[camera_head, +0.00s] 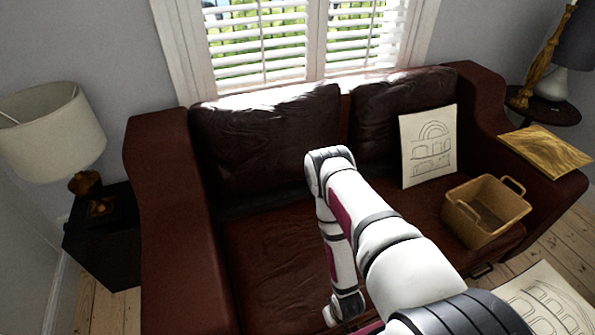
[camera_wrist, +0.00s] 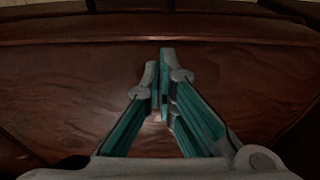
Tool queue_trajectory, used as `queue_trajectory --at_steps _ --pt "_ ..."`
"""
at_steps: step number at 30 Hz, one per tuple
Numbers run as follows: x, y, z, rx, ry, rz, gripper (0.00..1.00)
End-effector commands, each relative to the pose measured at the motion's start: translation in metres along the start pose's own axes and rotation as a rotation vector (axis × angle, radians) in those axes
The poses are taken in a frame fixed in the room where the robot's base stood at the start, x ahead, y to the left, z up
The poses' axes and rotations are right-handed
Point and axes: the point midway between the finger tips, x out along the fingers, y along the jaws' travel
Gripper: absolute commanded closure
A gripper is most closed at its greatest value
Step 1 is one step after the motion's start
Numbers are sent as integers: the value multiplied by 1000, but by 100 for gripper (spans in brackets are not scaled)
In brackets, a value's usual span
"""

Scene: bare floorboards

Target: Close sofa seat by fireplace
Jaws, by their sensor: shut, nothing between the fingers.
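The dark red leather sofa (camera_head: 175,210) stands below the window in the head view. Its left seat (camera_head: 268,265) is bare, with a dark strip between it and the back cushion. My arm crosses in front of the seats and hides part of them. My gripper (camera_wrist: 160,78) shows in the wrist view, with its teal fingers together and nothing between them. Behind the fingers is a reddish-brown leather surface (camera_wrist: 75,90) with a straight edge above it. I cannot tell whether the fingers touch it. In the head view the fingers are not visible.
A wooden board (camera_head: 545,150) lies on the right armrest. A lamp (camera_head: 50,130) stands on a dark side table (camera_head: 100,245) at left. Another sheet (camera_head: 540,305) is at lower right.

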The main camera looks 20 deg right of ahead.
Motion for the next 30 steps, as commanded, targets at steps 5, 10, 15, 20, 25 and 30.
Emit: queue_trajectory --at_steps 5,10,15,20,25,30 --pt "10 0 1 0 1 0 100" --pt "13 1 3 0 -1 1 100" --pt "14 1 3 0 -3 2 100" --pt "14 1 3 0 -4 3 100" --pt "14 2 3 1 -5 4 100" --pt "-1 2 3 1 -5 4 100"
